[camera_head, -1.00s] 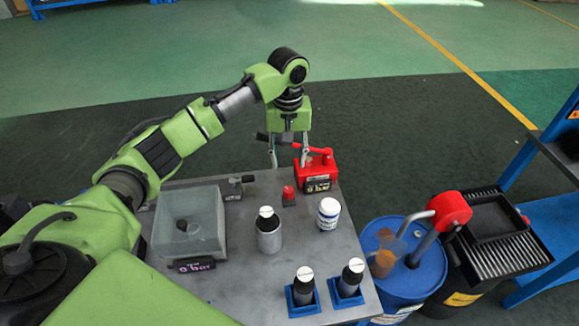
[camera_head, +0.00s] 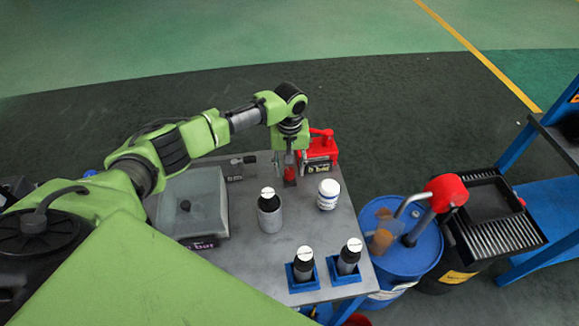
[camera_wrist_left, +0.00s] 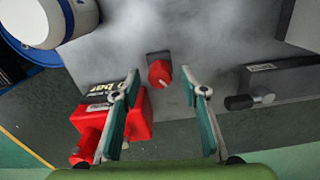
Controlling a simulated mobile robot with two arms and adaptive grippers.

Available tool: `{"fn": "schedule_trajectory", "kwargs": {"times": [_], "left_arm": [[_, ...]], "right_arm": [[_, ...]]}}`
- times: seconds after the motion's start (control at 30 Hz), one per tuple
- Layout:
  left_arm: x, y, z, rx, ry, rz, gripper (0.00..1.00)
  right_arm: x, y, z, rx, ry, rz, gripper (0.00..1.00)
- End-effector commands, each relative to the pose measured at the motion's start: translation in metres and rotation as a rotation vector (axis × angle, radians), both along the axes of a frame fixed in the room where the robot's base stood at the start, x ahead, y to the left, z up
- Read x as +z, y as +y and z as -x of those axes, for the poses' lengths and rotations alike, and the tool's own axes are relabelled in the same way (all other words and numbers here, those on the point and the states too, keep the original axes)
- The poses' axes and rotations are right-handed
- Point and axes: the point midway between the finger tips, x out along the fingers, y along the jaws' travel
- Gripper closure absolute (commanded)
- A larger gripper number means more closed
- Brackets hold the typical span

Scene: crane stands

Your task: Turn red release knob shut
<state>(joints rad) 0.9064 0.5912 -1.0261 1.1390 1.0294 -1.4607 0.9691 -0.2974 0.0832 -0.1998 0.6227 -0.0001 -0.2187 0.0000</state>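The red release knob (camera_head: 290,173) sits on a small dark base at the far edge of the grey table (camera_head: 245,240). In the left wrist view the knob (camera_wrist_left: 160,72) shows a pale mark on its face. My left gripper (camera_head: 288,163) is above the knob, its arm coming in from the left. In the left wrist view the left gripper (camera_wrist_left: 163,80) is open, one finger on each side of the knob, with gaps visible. Whether the fingertips are level with the knob is hard to tell. My right gripper is not in view.
A red box with a "bar" display (camera_head: 319,152) stands close to the knob. A dark fitting (camera_head: 238,167) lies left of it. A grey covered box (camera_head: 192,203), a bottle (camera_head: 269,212) and a white jar (camera_head: 328,194) share the table. A blue drum (camera_head: 403,255) stands right.

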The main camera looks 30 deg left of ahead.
Motion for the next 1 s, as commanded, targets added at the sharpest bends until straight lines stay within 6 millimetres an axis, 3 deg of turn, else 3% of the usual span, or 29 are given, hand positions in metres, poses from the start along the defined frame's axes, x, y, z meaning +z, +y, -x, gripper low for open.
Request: {"fn": "schedule_trajectory", "kwargs": {"times": [0.37,0.53,0.77,1.0], "left_arm": [[-0.007,0.0,0.0,0.0,-0.001,-0.001,0.6],[-0.007,0.0,0.0,0.0,-0.001,-0.001,0.99],[-0.006,0.0,0.0,0.006,0.0,0.0,0.99],[-0.003,0.0,0.0,0.08,0.001,0.0,0.99]], "right_arm": [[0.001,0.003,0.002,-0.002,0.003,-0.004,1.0],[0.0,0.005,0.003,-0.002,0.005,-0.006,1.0],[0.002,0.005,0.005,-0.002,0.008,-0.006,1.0],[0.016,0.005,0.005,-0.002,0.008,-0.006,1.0]]}}
